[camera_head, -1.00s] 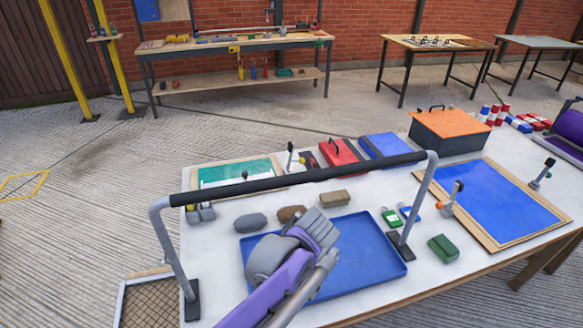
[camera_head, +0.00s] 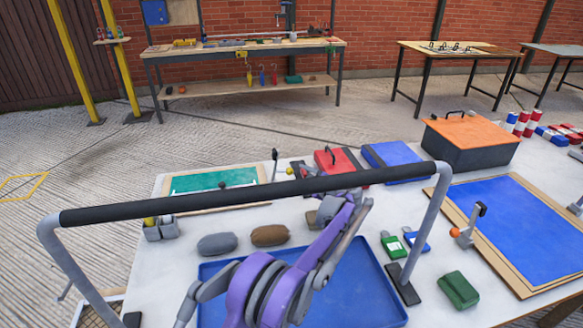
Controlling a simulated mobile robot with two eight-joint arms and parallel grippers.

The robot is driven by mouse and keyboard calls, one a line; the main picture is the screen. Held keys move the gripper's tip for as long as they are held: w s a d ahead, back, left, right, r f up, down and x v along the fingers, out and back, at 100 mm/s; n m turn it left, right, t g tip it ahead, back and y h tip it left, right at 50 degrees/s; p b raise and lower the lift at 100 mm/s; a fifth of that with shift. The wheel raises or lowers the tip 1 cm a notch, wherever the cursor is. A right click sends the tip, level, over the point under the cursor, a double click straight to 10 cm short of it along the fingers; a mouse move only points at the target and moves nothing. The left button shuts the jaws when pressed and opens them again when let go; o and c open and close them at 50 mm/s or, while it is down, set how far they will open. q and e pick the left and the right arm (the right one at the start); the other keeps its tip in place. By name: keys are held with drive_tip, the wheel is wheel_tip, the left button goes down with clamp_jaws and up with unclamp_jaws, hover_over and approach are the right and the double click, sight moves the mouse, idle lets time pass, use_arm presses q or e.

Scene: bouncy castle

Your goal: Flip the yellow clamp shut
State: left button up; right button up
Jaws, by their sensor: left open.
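A toggle clamp stands at the right edge of the green board (camera_head: 210,181). Its black-tipped lever (camera_head: 274,158) points up, and a small yellow part (camera_head: 290,171) shows just to its right. The clamp is small and far off, so its jaw is hard to make out. My left gripper (camera_head: 332,207) is at the end of my purple and grey arm, over the back of the blue tray, right of and nearer than the clamp. It is open and apart from the clamp; its fingers are partly hidden by my arm. My right gripper is out of view.
A black-padded bar (camera_head: 250,194) on grey posts crosses above the table in front of the clamp. A red case (camera_head: 340,161) stands right of the clamp. An orange clamp (camera_head: 465,233) is farther right.

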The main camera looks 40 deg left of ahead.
use_arm(q)
drive_tip(key=b+x, duration=0.1)
drive_tip(key=x, duration=0.9)
drive_tip(key=shift+s+a+f, duration=0.1)
drive_tip(key=shift+f, duration=0.05)
clamp_jaws()
idle(1.0)
